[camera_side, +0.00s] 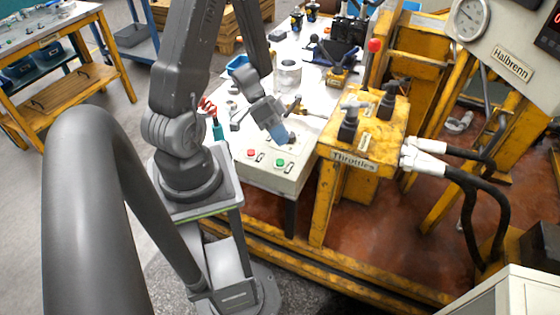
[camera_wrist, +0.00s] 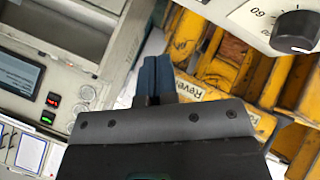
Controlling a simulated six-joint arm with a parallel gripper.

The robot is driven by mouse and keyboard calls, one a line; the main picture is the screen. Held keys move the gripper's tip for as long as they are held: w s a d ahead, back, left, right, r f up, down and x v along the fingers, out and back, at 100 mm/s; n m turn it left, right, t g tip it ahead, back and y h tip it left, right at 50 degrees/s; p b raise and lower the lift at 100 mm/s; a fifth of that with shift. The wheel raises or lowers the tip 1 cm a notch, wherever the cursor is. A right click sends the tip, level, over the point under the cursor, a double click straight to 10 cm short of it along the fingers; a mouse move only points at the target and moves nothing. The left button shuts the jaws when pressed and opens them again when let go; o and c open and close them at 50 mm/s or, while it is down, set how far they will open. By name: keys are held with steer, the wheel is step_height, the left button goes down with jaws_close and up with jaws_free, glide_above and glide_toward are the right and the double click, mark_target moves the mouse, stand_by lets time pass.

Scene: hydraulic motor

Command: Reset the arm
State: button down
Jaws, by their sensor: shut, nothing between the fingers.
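My gripper (camera_side: 281,136) hangs from my grey arm over the front part of the white work table (camera_side: 246,108) in the side view. In the wrist view my gripper (camera_wrist: 154,62) shows two dark blue fingers side by side, pressed together, with nothing held. In the side view the fingertips point down toward the table's front, near the red button (camera_side: 251,152) and green button (camera_side: 280,162). I cannot tell whether they touch anything.
The yellow throttle stand (camera_side: 352,159) with levers is close to the right of my gripper. A metal cylinder (camera_side: 288,74) and a teal bottle (camera_side: 217,130) stand on the table. A gauge panel (camera_side: 512,62) is at right. In the wrist view a black knob (camera_wrist: 296,32) is at upper right.

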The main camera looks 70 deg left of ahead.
steer(key=w+a+r+n+t+y, duration=0.1)
steer(key=w+r+t+y, duration=0.2)
steer(key=w+r+y, duration=0.4)
steer(key=w+a+r+n+t+y, duration=0.1)
steer(key=w+r+t+y, duration=0.2)
steer(key=r, duration=0.5)
steer(key=s+d+r+g+h, duration=0.1)
steer(key=s+d+r+g, duration=0.1)
steer(key=s+d+r, duration=0.2)
steer(key=s+d+r+n+g, duration=0.1)
steer(key=s+d+r+g, duration=0.1)
steer(key=s+d+r, duration=0.3)
steer(key=s+d, duration=0.4)
steer(key=d, duration=0.2)
steer(key=shift+s+d+n+g+h, duration=0.15)
steer(key=shift+d+n+g+h, duration=0.15)
steer(key=shift+h, duration=0.1)
